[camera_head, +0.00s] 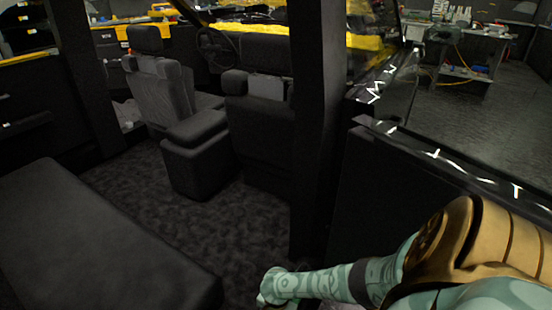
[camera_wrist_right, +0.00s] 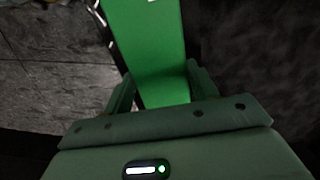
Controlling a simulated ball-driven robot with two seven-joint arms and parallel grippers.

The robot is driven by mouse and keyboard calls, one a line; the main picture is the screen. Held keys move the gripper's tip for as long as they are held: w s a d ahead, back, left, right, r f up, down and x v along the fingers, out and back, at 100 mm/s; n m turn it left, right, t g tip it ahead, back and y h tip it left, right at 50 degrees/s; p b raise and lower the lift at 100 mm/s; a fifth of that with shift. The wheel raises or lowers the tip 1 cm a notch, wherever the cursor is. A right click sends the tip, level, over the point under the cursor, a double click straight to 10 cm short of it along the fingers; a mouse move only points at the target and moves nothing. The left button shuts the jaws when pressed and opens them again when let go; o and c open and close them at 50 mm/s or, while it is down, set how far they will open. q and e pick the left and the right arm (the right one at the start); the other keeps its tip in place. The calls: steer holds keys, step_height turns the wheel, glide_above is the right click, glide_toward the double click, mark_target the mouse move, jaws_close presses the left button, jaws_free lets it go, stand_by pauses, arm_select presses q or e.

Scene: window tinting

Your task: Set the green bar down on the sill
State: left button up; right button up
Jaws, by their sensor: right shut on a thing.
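The green bar (camera_wrist_right: 150,50) shows in the right wrist view as a flat bright green piece running up out of the top of the picture. My right gripper (camera_wrist_right: 158,78) is shut on it, with one dark green finger at each side of its near end. The bar's far end is cut off by the frame. In the head view, the sill (camera_head: 450,168) is the dark top edge of the side panel at the right, with white zigzag marks along it. I cannot make out the bar or a gripper in the head view. My left gripper is in neither view.
A dark pillar (camera_head: 317,130) stands left of the sill. Grey seats (camera_head: 160,90) and a dark centre box (camera_head: 196,155) fill the cabin, with a dark bench cushion (camera_head: 85,235) at the lower left. Outside, a cluttered workbench (camera_head: 470,40) stands beyond open floor (camera_head: 470,105).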

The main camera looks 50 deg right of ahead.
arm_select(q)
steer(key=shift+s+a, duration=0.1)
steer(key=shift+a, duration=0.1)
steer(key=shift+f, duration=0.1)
arm_select(e)
steer(key=shift+f, duration=0.3)
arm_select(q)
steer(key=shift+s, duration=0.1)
arm_select(e)
steer(key=o, duration=1.7)
steer(key=shift+c, duration=0.2)
arm_select(q)
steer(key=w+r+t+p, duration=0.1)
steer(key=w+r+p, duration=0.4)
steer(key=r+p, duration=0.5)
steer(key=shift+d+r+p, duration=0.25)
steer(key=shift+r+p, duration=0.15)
steer(key=shift+p, duration=0.55)
arm_select(e)
step_height(320, 180, up, 16)
steer(key=shift+r, duration=0.15)
